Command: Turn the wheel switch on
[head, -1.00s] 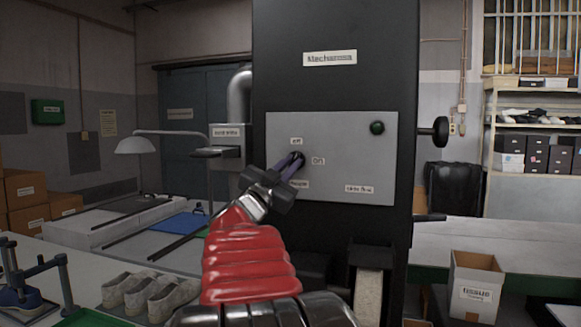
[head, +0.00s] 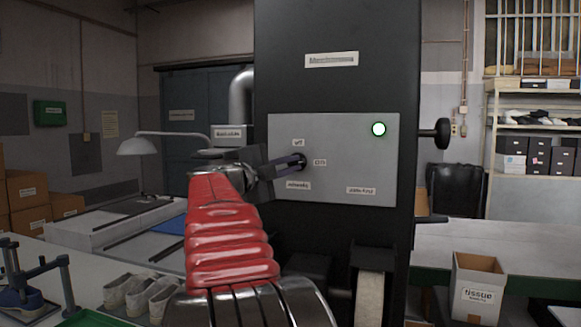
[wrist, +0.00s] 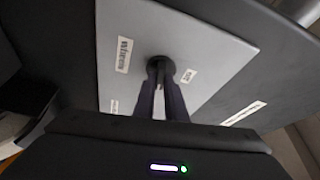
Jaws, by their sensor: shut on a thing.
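The wheel switch (head: 303,158) is a small dark knob on the grey panel (head: 345,135) of the tall black machine, between an "off" label above and an "on" label at its right. My gripper (head: 298,162) reaches it from the left with its fingers level and is shut on it. In the wrist view the dark switch (wrist: 160,65) shows between the two fingertips, which hide part of it.
A black side knob (head: 441,131) sticks out right of the machine. Pale shoes (head: 140,294) and a shoe stand (head: 35,280) are on the bench at lower left. A desk lamp (head: 140,146) stands behind.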

